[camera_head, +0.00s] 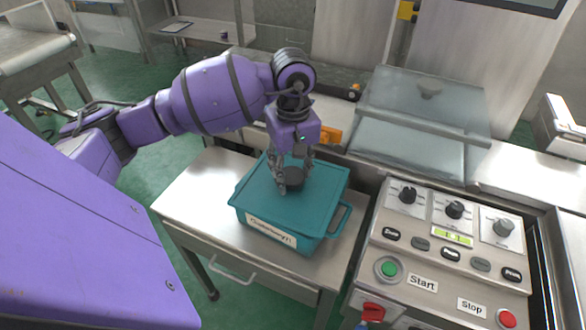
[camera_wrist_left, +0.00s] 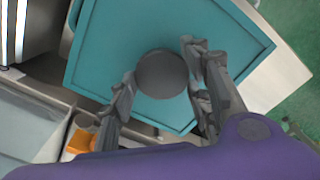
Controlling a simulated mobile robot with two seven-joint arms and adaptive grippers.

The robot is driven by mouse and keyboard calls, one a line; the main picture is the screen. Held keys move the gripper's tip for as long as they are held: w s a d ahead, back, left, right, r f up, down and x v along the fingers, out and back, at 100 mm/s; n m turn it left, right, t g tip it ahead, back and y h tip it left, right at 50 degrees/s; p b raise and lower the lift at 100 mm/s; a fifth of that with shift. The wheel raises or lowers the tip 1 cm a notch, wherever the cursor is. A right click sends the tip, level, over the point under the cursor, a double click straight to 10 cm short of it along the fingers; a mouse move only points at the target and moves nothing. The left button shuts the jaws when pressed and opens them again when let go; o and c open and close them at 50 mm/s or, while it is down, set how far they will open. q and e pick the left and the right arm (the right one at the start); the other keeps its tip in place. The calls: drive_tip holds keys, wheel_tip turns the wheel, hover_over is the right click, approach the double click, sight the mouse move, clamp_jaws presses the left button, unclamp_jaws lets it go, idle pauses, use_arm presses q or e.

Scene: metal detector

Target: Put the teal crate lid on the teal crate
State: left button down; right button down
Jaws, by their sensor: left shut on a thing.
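The teal crate (camera_head: 320,243) stands on the metal side table, with a white label on its front and a handle at its right. The flat teal lid (camera_head: 322,185) lies over the crate's top, roughly lined up with it; whether it is fully seated or slightly raised I cannot tell. The lid's round dark knob (camera_head: 294,180) is between the fingers of my left gripper (camera_head: 294,173), which is shut on it from above. In the left wrist view the knob (camera_wrist_left: 161,76) sits between the fingertips, with the lid (camera_wrist_left: 230,45) around it. My right gripper is not seen.
The metal table (camera_head: 195,186) has bare room left of the crate. A control panel (camera_head: 440,255) with knobs and Start and Stop buttons stands close on the right. A conveyor with a clear cover (camera_head: 425,105) is behind. An orange part (camera_head: 330,135) shows behind the gripper.

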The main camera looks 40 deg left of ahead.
sight(293, 175)
use_arm(q)
drive_tip(key=shift+f, duration=0.4)
drive_tip(key=c, duration=1.3)
unclamp_jaws()
drive_tip(key=o, duration=0.5)
drive_tip(key=shift+c, duration=0.2)
drive_tip(key=shift+r, duration=0.15)
wheel_tip(293, 175, up, 12)
drive_tip(key=shift+f, duration=0.2)
